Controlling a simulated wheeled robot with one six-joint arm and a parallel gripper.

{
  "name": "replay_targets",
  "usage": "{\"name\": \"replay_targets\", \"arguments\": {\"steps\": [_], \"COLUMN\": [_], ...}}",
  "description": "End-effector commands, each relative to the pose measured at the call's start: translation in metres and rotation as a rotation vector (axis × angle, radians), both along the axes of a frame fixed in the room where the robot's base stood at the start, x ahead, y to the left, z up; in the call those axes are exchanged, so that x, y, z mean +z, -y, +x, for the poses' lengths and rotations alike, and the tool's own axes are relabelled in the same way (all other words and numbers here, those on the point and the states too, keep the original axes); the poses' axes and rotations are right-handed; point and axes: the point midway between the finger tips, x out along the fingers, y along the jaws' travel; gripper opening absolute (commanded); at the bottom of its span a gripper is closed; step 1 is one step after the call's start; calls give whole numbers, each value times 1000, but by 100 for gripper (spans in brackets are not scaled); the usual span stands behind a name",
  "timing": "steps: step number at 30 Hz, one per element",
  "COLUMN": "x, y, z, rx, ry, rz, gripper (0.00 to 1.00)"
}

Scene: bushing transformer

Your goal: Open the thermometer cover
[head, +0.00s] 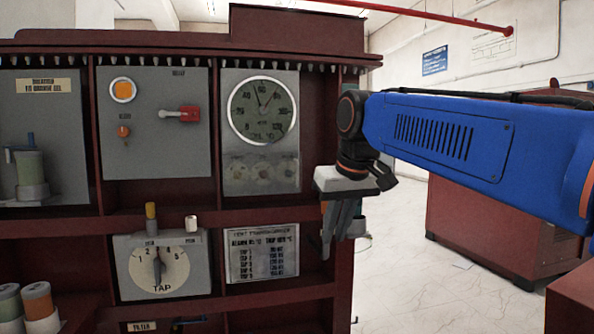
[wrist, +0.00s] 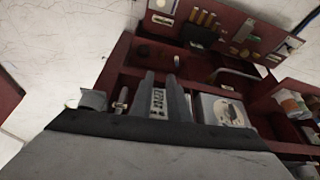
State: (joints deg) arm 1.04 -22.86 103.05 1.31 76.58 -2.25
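The thermometer (head: 263,111) is a round dial with a pale rim, high on a grey panel (head: 235,185) in the cabinet. A grey, see-through-looking front seems to lie over the panel, with blurred round shapes below the dial. I cannot make out a separate cover edge or handle. My gripper (head: 340,240) points down to the right of this panel and lower than the dial, apart from it. In the wrist view my gripper (wrist: 161,90) shows two fingers with a gap between them and nothing held. The thermometer does not show in the wrist view.
The cabinet's red right post (head: 342,290) stands beside my gripper. Left of the thermometer is a panel with a red switch (head: 180,114). Below are a tap dial (head: 160,268) and a text plate (head: 262,253). Open floor (head: 400,280) lies to the right, before a red cabinet (head: 480,230).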

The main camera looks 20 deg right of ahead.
Motion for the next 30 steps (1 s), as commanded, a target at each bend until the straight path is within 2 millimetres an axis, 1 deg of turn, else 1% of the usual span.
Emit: {"name": "replay_targets", "arguments": {"steps": [1,6,12,15,21,24,27,30], "x": [21,82,143,169,211,227,240,247], "y": [1,3,5,7,10,12,14,15], "z": [17,58,103,123,159,174,186,195], "rx": [1,10,21,29,42,50,57,64], "ry": [1,-1,-4,-5,-7,-8,-8,-7], "rz": [1,2,4,4,2,1,-1,-3], "gripper": [15,15,15,15,15,15,15,15]}}
